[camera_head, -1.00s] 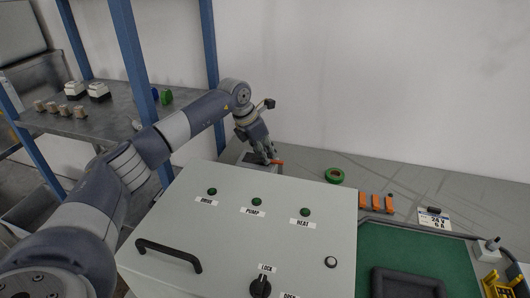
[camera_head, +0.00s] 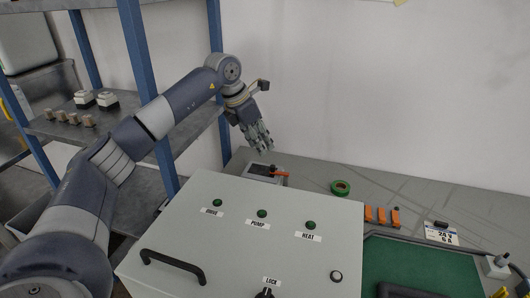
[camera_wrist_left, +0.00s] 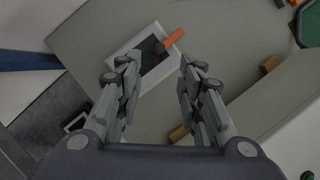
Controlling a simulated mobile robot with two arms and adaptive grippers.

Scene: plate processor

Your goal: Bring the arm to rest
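My left arm comes in from the left in the head view. Its gripper (camera_head: 262,146) hangs in the air behind the grey control box, above the back of the table. In the left wrist view the two fingers of the gripper (camera_wrist_left: 152,92) are spread apart with nothing between them. Beyond the fingertips lies a small white-framed device with a dark face (camera_wrist_left: 138,57) and an orange lever (camera_wrist_left: 173,41). The same device (camera_head: 258,170) shows below the gripper in the head view, apart from it. My right gripper is not in view.
The grey control box (camera_head: 250,240) with green lamps, a black handle and a lock knob fills the front. A green tape roll (camera_head: 340,188) and orange blocks (camera_head: 380,216) lie on the table. A blue-post shelf (camera_head: 140,75) stands close behind the left arm.

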